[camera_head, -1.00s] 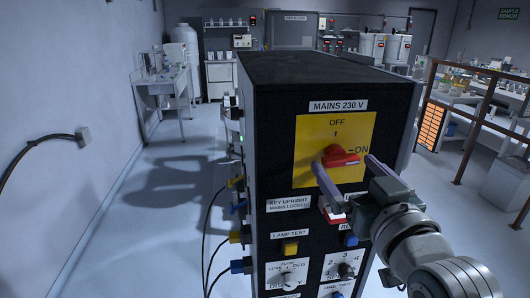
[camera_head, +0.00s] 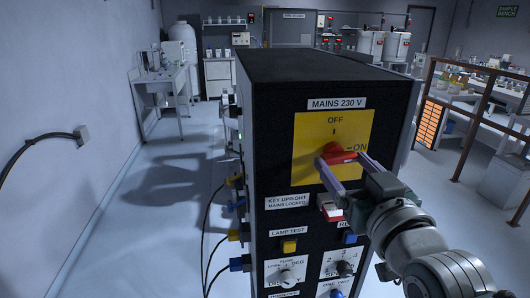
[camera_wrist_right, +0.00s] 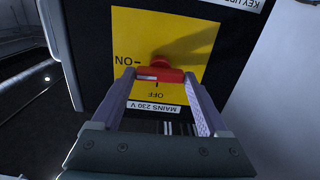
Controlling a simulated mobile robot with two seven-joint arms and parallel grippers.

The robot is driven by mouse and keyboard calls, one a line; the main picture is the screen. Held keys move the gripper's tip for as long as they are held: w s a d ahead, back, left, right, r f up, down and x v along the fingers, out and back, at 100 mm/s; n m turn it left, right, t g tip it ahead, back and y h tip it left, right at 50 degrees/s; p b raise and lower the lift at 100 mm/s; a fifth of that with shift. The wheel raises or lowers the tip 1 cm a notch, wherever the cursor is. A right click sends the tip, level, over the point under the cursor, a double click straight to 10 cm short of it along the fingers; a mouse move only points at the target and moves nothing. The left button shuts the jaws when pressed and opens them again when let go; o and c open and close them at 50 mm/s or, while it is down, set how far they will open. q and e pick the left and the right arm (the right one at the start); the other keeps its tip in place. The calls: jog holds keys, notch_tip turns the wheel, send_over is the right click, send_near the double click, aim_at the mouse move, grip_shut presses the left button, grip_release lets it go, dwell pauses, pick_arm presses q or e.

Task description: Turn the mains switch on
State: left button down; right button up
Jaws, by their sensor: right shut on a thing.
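The mains switch is a red rotary handle (camera_head: 337,153) on a yellow plate (camera_head: 308,168) under the label MAINS 230 V. OFF is printed at the top of the plate and ON at its right. The handle's bar lies roughly level; in the wrist view, which is upside down, the red handle (camera_wrist_right: 168,74) has a white mark at its end nearer ON. My right gripper (camera_head: 340,158) is shut on the handle, a finger at each end of the bar, as the wrist view (camera_wrist_right: 160,78) shows. My left gripper is not in view.
The black cabinet (camera_head: 290,75) carries the switch. Below the plate are a KEY UPRIGHT label (camera_head: 287,202), a red-and-white part (camera_head: 329,207) partly behind my gripper, a yellow button (camera_head: 289,245) and knobs. Cables hang at its left. A railing (camera_head: 475,125) stands at the right.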

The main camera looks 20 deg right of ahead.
jog(key=shift+m, duration=0.4)
jog(key=shift+c, duration=0.2)
jog(key=o, duration=1.2)
jog(key=shift+o, duration=0.2)
jog(key=b+v, duration=0.2)
jog(key=v, duration=0.8)
